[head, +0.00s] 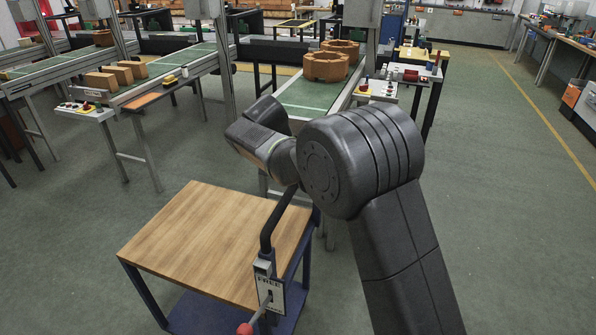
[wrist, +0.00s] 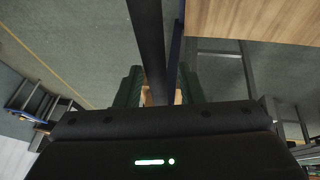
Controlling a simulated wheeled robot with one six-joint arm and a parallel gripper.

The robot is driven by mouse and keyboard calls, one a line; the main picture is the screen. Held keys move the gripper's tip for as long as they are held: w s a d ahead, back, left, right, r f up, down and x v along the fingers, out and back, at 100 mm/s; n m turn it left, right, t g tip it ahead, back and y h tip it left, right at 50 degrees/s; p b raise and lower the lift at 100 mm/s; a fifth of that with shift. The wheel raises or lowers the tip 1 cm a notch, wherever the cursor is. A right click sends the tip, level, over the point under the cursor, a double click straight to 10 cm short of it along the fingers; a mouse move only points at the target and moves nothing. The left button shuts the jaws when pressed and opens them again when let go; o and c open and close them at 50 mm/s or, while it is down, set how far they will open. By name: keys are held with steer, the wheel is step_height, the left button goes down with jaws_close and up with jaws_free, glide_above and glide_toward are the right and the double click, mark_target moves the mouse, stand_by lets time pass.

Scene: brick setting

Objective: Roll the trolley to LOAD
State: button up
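The trolley (head: 205,235) stands in front of me, with a bare wooden top, a blue frame and a lower shelf. Its black handle bar (head: 270,225) rises at the near right corner. A plate reading FREE (head: 270,292) and a lever with a red knob (head: 245,329) are below the bar. In the wrist view, my gripper (wrist: 160,82) has its dark green fingers apart, with the handle bar (wrist: 148,40) running between or just beyond them. I cannot tell if they touch it. In the head view my wrist hides the fingers. No LOAD marking is readable.
A green conveyor (head: 305,95) with brown castings (head: 326,66) stands just beyond the trolley. Another conveyor (head: 190,58) with tan bricks (head: 100,80) is at the left. Open floor (head: 500,200) lies to the right, with a yellow line (head: 540,105); benches stand farther back.

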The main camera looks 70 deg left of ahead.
steer(key=shift+o, duration=0.4)
steer(key=shift+s, duration=0.1)
steer(key=b+v, duration=0.1)
steer(key=v, duration=1.2)
steer(key=shift+r, duration=0.35)
steer(key=shift+s, duration=0.1)
steer(key=p+x, duration=0.1)
steer(key=x, duration=1.3)
steer(key=shift+d, duration=0.15)
steer(key=shift+w+d, duration=0.15)
steer(key=shift+w, duration=0.05)
